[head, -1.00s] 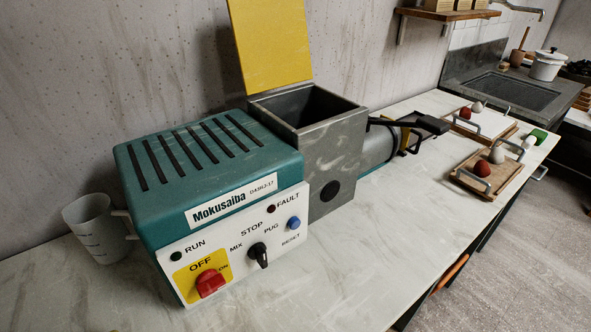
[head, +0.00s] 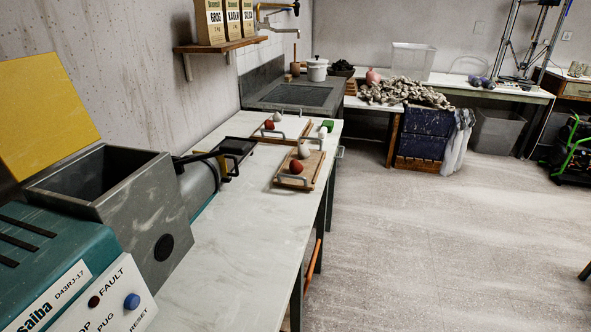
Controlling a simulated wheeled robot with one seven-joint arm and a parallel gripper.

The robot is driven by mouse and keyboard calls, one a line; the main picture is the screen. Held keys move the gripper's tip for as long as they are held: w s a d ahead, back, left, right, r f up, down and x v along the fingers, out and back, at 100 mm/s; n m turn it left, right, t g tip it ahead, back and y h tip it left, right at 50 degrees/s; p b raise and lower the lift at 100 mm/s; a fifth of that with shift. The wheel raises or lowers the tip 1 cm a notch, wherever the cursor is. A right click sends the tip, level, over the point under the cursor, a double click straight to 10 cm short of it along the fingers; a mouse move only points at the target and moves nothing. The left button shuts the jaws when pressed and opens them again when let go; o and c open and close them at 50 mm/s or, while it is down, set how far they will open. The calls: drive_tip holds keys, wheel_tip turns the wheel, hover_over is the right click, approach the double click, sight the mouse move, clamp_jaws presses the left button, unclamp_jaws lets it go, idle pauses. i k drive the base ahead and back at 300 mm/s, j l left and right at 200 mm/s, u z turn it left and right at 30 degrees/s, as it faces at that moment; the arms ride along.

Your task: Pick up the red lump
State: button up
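Two red lumps show in the head view, both small and rounded. One red lump (head: 296,167) sits on the nearer wooden board (head: 313,178), which has metal handles, with a pale lump (head: 304,149) just behind it. The other red lump (head: 269,125) is on the farther board (head: 257,136), with a pale lump (head: 277,117) beside it. My gripper is not in view, so its state does not show.
The pug mill (head: 120,195) with its open grey hopper and raised yellow lid (head: 45,115) fills the left of the bench (head: 225,250). A green block (head: 327,125) and a white lump (head: 322,132) lie near the boards. The floor (head: 430,240) right of the bench is clear.

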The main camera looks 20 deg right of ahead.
sight(296, 167)
drive_tip(key=i+l, duration=0.25)
drive_tip(key=l, duration=0.15)
drive_tip(key=i+l, duration=0.2)
drive_tip(key=l, duration=0.15)
drive_tip(key=i+l, duration=0.25)
drive_tip(key=l, duration=0.15)
drive_tip(key=i+l, duration=0.25)
drive_tip(key=l, duration=0.15)
drive_tip(key=i+l, duration=0.2)
drive_tip(key=l, duration=0.15)
drive_tip(key=i+l, duration=0.25)
drive_tip(key=l, duration=0.15)
drive_tip(key=i+l, duration=0.2)
drive_tip(key=l, duration=0.2)
drive_tip(key=i+l+u, duration=0.1)
drive_tip(key=i+l, duration=0.15)
drive_tip(key=l, duration=0.1)
